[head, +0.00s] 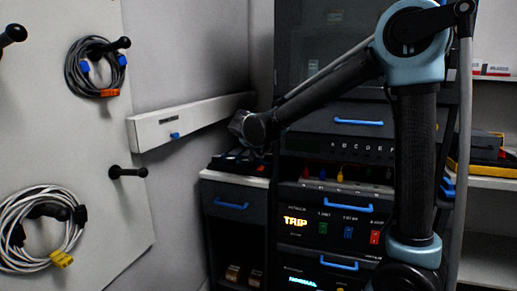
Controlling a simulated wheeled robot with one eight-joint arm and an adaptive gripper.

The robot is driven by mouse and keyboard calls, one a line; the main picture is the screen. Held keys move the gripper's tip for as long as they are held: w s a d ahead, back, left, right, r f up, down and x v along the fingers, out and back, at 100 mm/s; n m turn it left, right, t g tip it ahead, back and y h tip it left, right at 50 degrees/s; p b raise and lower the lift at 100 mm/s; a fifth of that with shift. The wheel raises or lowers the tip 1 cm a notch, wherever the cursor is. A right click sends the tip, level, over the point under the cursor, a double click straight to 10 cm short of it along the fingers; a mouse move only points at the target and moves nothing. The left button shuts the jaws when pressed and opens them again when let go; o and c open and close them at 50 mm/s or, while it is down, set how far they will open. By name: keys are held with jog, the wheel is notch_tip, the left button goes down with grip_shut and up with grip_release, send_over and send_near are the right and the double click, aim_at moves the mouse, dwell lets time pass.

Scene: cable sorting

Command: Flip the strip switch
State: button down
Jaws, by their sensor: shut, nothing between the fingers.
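My arm reaches from the right, and my gripper (241,124) is at its far end, left of the rack and small in the view. It is shut and empty; its fingertips are hard to make out. Just below it, a dark strip-like unit (232,164) with a small red part lies on the white top of a low cabinet. I cannot tell for certain that this is the strip, or which way its switch is set. Whether my gripper touches it cannot be told from here.
A white wall trunking (190,122) with a blue plug runs behind. Coiled cables hang on pegs of a white panel (123,217) at left. Shelves are at right.

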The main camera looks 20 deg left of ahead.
aim_at(262, 167)
jog(key=shift+w+f, duration=0.25)
jog(key=shift+f, duration=0.55)
jog(key=shift+w+f, duration=0.2)
jog(key=shift+f, duration=0.55)
jog(key=shift+w+f, duration=0.25)
jog(key=shift+f, duration=0.55)
